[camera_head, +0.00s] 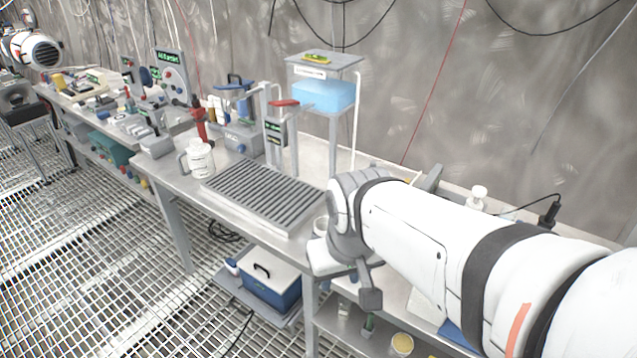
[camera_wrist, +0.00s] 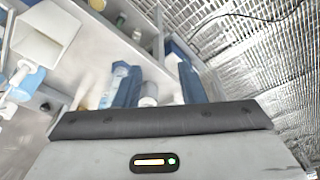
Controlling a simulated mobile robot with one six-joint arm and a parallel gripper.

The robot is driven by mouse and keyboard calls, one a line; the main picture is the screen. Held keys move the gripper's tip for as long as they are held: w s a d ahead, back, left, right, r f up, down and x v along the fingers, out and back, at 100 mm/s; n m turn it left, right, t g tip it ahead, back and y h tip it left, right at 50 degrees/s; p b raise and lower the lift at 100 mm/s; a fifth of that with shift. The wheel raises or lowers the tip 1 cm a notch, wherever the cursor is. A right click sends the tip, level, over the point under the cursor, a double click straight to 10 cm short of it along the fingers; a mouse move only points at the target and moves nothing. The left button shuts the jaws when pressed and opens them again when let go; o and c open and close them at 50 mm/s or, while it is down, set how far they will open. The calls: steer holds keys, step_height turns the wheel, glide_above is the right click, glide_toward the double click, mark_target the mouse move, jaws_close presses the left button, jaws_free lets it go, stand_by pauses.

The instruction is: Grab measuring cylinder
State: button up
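I cannot pick out a measuring cylinder with certainty. A white jug-like vessel with a handle and dark markings (camera_head: 200,158) stands upright on the bench, left of the ribbed grey tray. My gripper (camera_head: 368,285) is mostly hidden behind my white arm at the bench's front edge. In the wrist view, two dark blue finger-like parts (camera_wrist: 158,86) stand apart above the black bar of my gripper. A pale rounded thing (camera_wrist: 148,92) shows in the gap, but no grasp is visible. A pale blue, tube-like thing (camera_wrist: 112,86) shows beside the left part; its kind is unclear.
The ribbed grey tray (camera_head: 262,194) lies on the bench left of my arm. Behind it stand a red-topped device (camera_head: 280,137) and a stand with a blue block (camera_head: 323,96). A blue-and-white cooler (camera_head: 270,285) sits below. A white bottle (camera_head: 477,198) stands behind my arm.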

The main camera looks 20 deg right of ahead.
steer(key=shift+o, duration=0.2)
steer(key=shift+s, duration=0.15)
steer(key=shift+o, duration=0.8)
steer(key=shift+w+r, duration=0.1)
steer(key=shift+w, duration=0.15)
steer(key=o, duration=0.4)
steer(key=shift+m+t, duration=0.3)
steer(key=shift+t, duration=0.2)
steer(key=w+d+p, duration=0.1)
steer(key=w, duration=0.2)
steer(key=w+d+r+p, duration=0.1)
steer(key=w+d, duration=0.1)
steer(key=w, duration=0.1)
steer(key=w+d+p, duration=0.1)
steer(key=w, duration=0.2)
steer(key=shift+w+d+r, duration=0.2)
steer(key=shift+d+r, duration=0.05)
steer(key=shift+d, duration=0.1)
steer(key=shift+o, duration=0.2)
steer(key=w+d+f+p, duration=0.2)
steer(key=w+d+p, duration=0.1)
steer(key=w+d, duration=0.5)
steer(key=x, duration=0.7)
steer(key=shift+s+d+m+t+h, duration=0.25)
steer(key=shift+s+m+t+h, duration=0.05)
steer(key=shift+s+t, duration=0.1)
